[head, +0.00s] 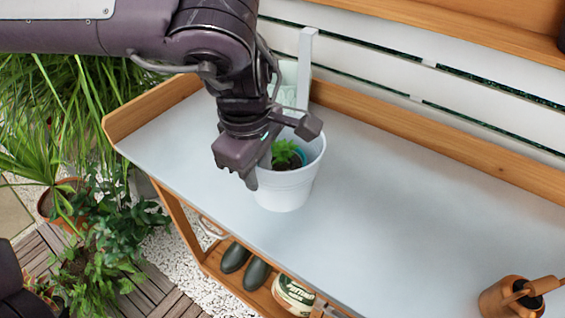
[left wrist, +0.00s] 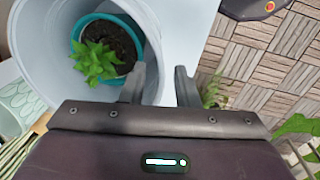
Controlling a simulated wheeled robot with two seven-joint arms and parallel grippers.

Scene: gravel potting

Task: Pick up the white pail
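The white pail (head: 287,188) stands upright on the grey bench top. A small teal pot (head: 299,160) with dark soil and a green plant (head: 284,151) sits inside it. The pail (left wrist: 42,75), teal pot (left wrist: 128,30) and plant (left wrist: 95,62) also show in the left wrist view. My left gripper (head: 257,172) is over the pail's left rim, pointing down. In the left wrist view its fingers (left wrist: 160,76) are apart, one inside the pail and one outside, with the wall between them. I cannot tell whether either touches it. My right gripper is not in view.
A pale patterned container with an upright white strip (head: 304,65) stands behind the pail. A copper watering can (head: 512,298) is at the front right. The bench top (head: 400,195) between is clear. Wooden edging (head: 430,130) runs along the back. Boots (head: 255,275) stand on the shelf below.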

